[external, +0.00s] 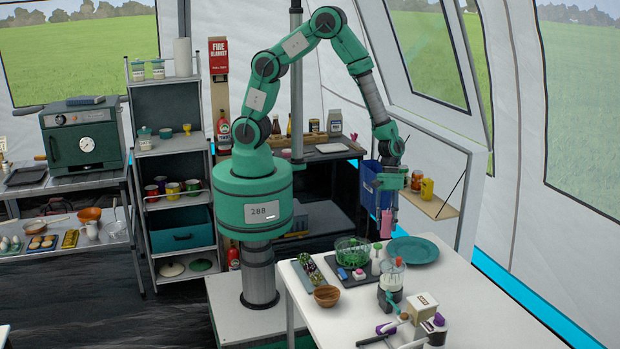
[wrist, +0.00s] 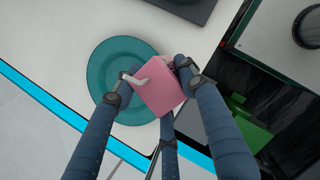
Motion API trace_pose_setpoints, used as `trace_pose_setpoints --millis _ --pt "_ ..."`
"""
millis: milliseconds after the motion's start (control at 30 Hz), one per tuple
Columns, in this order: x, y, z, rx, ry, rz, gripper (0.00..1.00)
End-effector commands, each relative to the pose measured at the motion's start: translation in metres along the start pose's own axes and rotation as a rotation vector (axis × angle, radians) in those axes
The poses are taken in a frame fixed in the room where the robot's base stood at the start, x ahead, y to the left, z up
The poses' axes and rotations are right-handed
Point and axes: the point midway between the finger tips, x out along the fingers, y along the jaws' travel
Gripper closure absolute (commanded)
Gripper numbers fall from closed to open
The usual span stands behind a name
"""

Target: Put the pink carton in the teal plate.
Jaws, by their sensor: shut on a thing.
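The pink carton (external: 386,224) is held upright between the fingers of my gripper (external: 388,200). In the wrist view the carton (wrist: 161,88) fills the space between the fingers of my gripper (wrist: 153,82), which is shut on it. The teal plate (external: 413,250) lies empty on the white table, just below and to the right of the carton in the external view. In the wrist view the plate (wrist: 103,75) is below the carton, which covers part of its right side. The carton appears to be above the table; its exact height cannot be told.
A food processor (external: 391,285) stands in front of the plate. A wooden bowl (external: 327,296) is near the table's left edge.

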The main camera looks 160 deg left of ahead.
Motion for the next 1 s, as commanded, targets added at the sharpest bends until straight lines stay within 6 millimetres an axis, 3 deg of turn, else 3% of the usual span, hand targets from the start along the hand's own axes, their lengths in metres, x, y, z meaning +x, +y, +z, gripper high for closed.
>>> trace_pose_setpoints --millis 533,733,1000 --pt "0.023 0.087 0.032 0.001 0.000 0.001 0.72" --pt "0.026 0.103 0.038 0.000 0.000 0.000 0.72" --pt "0.027 0.105 0.039 0.000 0.000 0.000 0.72"
